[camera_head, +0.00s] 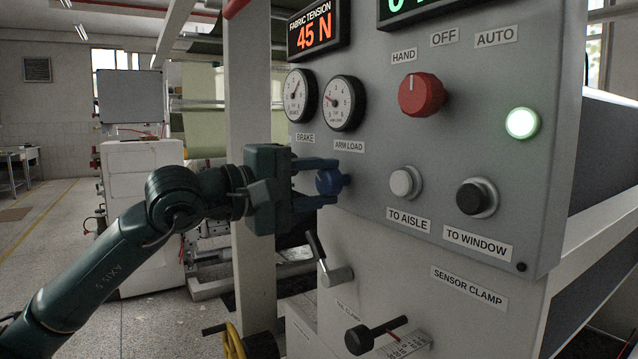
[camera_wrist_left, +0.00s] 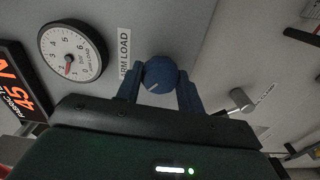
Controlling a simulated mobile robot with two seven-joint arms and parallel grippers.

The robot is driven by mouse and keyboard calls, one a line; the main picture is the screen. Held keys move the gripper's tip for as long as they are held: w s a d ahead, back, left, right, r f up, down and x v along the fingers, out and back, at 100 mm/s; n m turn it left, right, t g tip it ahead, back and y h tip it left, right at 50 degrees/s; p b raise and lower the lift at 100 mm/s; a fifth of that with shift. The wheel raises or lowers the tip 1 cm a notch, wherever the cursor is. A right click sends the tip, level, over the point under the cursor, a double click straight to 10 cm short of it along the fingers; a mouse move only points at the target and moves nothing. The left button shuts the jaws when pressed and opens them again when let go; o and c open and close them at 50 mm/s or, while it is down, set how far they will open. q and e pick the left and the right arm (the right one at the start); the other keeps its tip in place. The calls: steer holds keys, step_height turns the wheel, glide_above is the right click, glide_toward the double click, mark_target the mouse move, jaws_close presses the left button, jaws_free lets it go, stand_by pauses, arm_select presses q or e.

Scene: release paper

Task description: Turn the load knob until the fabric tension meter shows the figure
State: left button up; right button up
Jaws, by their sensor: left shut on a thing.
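The fabric tension meter (camera_head: 314,33) reads 45 N in orange figures at the top of the grey panel; part of it shows in the left wrist view (camera_wrist_left: 22,92). The blue load knob (camera_head: 329,182) sits below the ARM LOAD label. My left gripper (camera_head: 324,182) is shut on the knob, with one finger on each side. In the left wrist view, the knob (camera_wrist_left: 160,75) shows a pale pointer line between the fingertips. The arm load gauge (camera_head: 344,103) above it has its needle at the low end. My right gripper is not in view.
A brake gauge (camera_head: 299,95) is beside the load gauge. A red selector knob (camera_head: 421,94), a white button (camera_head: 405,182) and a black button (camera_head: 476,197) lie to the right. A clamp lever (camera_head: 333,272) projects below my gripper. The aisle at left is open.

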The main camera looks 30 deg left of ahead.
arm_select(q)
steer(key=o, duration=1)
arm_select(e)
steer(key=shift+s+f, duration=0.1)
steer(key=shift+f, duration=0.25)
